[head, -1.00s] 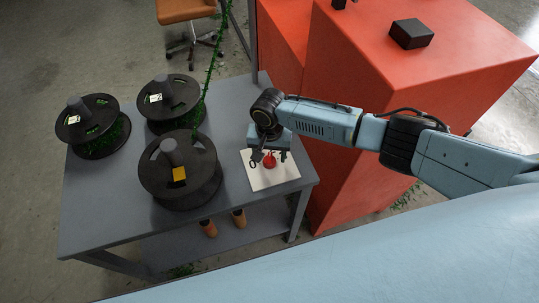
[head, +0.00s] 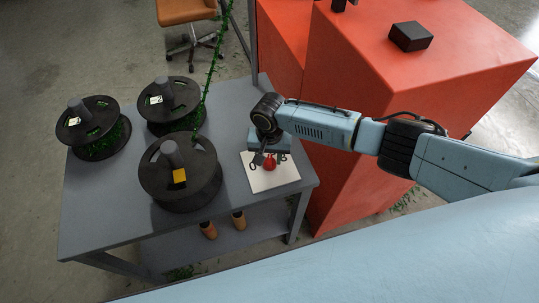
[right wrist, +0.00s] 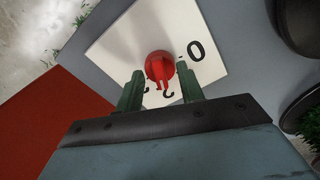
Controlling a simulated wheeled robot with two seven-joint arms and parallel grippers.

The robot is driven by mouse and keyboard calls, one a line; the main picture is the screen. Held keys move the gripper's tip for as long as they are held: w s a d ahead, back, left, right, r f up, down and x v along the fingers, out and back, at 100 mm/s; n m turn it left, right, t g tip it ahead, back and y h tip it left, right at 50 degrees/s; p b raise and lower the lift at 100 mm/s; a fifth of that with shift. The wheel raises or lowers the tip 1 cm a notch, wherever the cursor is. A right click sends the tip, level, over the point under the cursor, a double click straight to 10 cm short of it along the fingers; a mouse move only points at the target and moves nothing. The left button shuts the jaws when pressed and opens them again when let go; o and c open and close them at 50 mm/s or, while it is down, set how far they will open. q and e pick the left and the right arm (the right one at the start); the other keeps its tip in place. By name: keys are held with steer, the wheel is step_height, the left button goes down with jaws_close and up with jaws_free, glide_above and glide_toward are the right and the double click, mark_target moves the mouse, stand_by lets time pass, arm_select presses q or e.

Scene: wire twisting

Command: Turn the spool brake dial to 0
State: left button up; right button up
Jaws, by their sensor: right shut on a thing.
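The brake dial (head: 269,164) is a small red knob on a white square plate (head: 271,183) at the right front of the table. In the right wrist view the red dial (right wrist: 160,66) sits on the white plate (right wrist: 118,48), with a black "0" (right wrist: 196,51) printed to its right. Other dark marks below the dial are partly covered. My right gripper (right wrist: 160,88) has one finger on each side of the dial's lower part and is shut on it. In the head view my right gripper (head: 269,156) is over the plate. My left gripper is out of view.
Three black spools stand on the grey table (head: 110,225): one in front (head: 179,183), one at left (head: 93,127), one behind (head: 172,105). A large red block (head: 350,110) stands right of the table.

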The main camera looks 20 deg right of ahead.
steer(key=n+p, duration=0.2)
steer(key=n, duration=0.1)
steer(key=shift+r, duration=0.1)
steer(key=n+p, duration=0.1)
steer(key=n, duration=0.5)
steer(key=shift+n+p, duration=0.4)
steer(key=n, duration=0.9)
steer(key=shift+n, duration=0.4)
steer(key=o, duration=1)
